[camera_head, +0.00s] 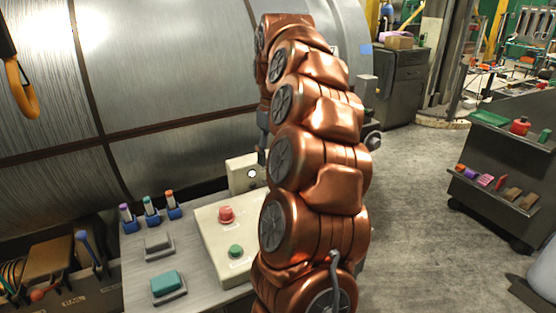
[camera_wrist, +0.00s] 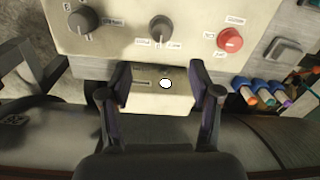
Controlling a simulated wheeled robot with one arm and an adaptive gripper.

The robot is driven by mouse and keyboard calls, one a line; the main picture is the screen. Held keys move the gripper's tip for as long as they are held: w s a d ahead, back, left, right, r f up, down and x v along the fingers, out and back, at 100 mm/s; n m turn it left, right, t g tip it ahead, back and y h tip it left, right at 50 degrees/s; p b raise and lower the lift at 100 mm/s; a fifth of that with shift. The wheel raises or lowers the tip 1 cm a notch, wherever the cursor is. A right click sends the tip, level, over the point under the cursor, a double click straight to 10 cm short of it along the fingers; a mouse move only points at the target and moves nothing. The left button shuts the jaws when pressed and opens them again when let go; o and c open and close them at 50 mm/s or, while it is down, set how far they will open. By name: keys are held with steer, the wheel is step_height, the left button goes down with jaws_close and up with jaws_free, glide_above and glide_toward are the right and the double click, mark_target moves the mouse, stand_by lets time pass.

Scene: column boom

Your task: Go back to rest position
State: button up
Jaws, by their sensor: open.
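In the wrist view my gripper (camera_wrist: 166,92) is open, its two dark fingers apart with nothing between them. Beyond the fingers is a cream control box (camera_wrist: 195,62), with a small white round spot (camera_wrist: 166,84) on its lower part between the fingertips. The box carries two dark knobs (camera_wrist: 160,30) and a red button (camera_wrist: 230,40). In the head view my copper arm stretches over the control box (camera_head: 208,245), which shows a red button (camera_head: 226,214) and a green button (camera_head: 236,251). The arm mostly hides the gripper there.
A large metal cylinder (camera_head: 180,70) stands behind the panel. Several colored-tip pens in blue holders (camera_head: 150,206), a grey block (camera_head: 157,243) and a teal block (camera_head: 166,283) sit left of the box. A dark cart (camera_head: 500,180) stands at right; the floor (camera_head: 415,200) between is clear.

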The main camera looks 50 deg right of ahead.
steer(key=shift+r, duration=0.15)
stand_by(0.5)
steer(key=s+a+n+p, duration=0.1)
steer(key=s+a+p, duration=0.15)
steer(key=a, duration=0.95)
steer(key=s+a+n+p, duration=0.1)
steer(key=s+a+n, duration=0.15)
steer(key=a, duration=0.95)
steer(key=s+a+f+m+g+p, duration=0.1)
steer(key=s+a+f, duration=0.2)
steer(key=s, duration=0.6)
steer(key=s+a+f+m+p, duration=0.1)
steer(key=s+a+f, duration=0.3)
steer(key=s, duration=0.5)
steer(key=shift+s+a+f+g+p, duration=0.15)
steer(key=shift+s+a+g+p, duration=0.2)
steer(key=shift+a, duration=0.7)
steer(key=shift+w, duration=0.1)
